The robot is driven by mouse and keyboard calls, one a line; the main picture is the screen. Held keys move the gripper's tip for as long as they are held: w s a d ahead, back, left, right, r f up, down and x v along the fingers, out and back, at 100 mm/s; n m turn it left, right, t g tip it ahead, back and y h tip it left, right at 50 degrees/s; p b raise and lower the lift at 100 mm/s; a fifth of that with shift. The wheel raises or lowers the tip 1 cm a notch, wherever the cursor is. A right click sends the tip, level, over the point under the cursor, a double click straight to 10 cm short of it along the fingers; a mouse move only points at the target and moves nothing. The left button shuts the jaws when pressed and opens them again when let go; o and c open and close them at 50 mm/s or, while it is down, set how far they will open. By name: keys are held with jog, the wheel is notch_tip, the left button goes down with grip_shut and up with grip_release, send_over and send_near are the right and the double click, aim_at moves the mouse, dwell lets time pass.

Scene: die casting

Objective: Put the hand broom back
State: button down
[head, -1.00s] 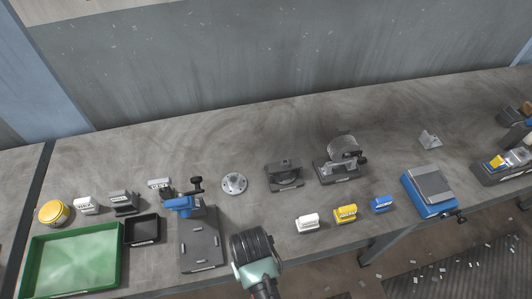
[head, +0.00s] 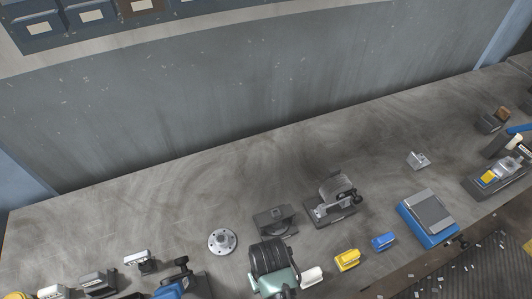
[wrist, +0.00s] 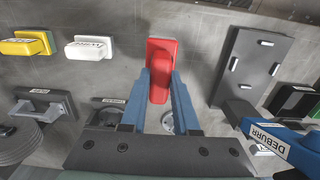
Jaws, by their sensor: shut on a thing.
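My gripper (wrist: 160,82) is shut on a red object (wrist: 159,78), which I take to be the hand broom. The object has a rounded red grip between the blue fingers and a wider red block beyond them. No bristles can be made out. In the head view, my gripper (head: 273,272) is at the bottom middle, over the front part of the bench, and hides the red object. It partly covers the white labelled block (head: 312,277). I cannot tell which spot on the bench is the broom's own place.
The grey bench (head: 150,210) is clear along the wall. Near my gripper are a round flange (head: 222,241), a dark fixture (head: 275,219), a gauge stand (head: 332,203), a yellow block (head: 347,260) and a blue block (head: 384,241). A blue scale (head: 428,218) stands farther right.

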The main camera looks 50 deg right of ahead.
notch_tip(320, 180, down, 2)
jog(key=shift+s+a, duration=0.1)
jog(key=shift+s, duration=0.05)
jog(key=shift+f, duration=2.25)
jog(key=shift+f, duration=0.15)
jog(key=c, duration=0.7)
grip_release()
jog(key=shift+o, duration=0.2)
notch_tip(320, 180, up, 12)
jog(key=shift+r, duration=0.15)
